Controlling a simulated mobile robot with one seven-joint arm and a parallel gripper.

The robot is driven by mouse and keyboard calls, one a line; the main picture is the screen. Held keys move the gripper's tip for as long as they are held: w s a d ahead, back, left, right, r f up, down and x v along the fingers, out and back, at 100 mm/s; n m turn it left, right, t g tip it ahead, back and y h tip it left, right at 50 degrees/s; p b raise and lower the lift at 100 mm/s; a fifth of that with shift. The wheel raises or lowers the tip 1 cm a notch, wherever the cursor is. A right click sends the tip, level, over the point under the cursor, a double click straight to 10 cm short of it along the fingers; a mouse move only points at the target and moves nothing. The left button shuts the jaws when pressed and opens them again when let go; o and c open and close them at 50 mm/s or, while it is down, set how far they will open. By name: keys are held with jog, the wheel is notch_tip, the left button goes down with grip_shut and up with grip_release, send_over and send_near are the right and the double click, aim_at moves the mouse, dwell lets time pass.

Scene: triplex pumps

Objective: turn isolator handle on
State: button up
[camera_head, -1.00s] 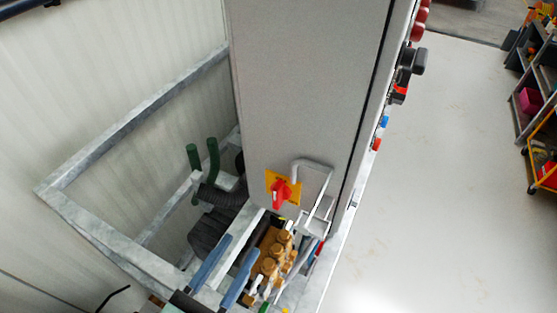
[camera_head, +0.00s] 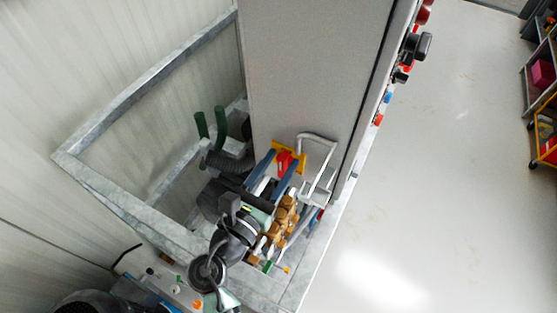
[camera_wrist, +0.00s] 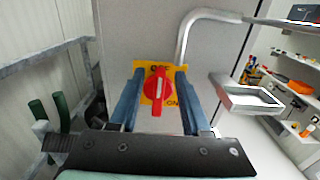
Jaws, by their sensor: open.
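The isolator handle is a red rotary knob (camera_wrist: 157,88) on a yellow plate (camera_wrist: 152,70) fixed to the grey cabinet side. The plate reads "OFF" at its top and "ON" at its lower right. In the wrist view the knob's grip points straight down, roughly upright. My gripper (camera_wrist: 155,92) is open, with one blue finger on each side of the knob and no clear contact. In the head view the red handle (camera_head: 284,162) shows between the blue fingertips of my gripper (camera_head: 275,165), partly covered by them.
A bent metal guard rail (camera_head: 318,140) stands right of the handle. Brass pump parts (camera_head: 284,215) and dark hoses (camera_head: 225,165) lie below and left. A grey frame (camera_head: 130,205) surrounds the pump. Open floor (camera_head: 440,180) lies to the right.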

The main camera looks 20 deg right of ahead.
jog(key=shift+c, duration=0.3)
grip_shut()
jog(key=shift+d+m+b, duration=0.1)
jog(key=shift+m+b, duration=0.2)
jog(key=shift+m, duration=0.1)
jog(key=m, duration=0.1)
jog(key=m+b, duration=0.2)
jog(key=shift+s+d+f+m, duration=0.25)
jog(key=shift+s+f+m, duration=0.05)
jog(key=shift+s+m, duration=0.1)
jog(key=m+b, duration=0.4)
jog(key=f+m+b, duration=0.1)
jog(key=m+b, duration=0.3)
jog(key=s+d+f+m+b, duration=0.1)
jog(key=m+b, duration=0.3)
jog(key=m, duration=0.1)
jog(key=shift+m, duration=0.3)
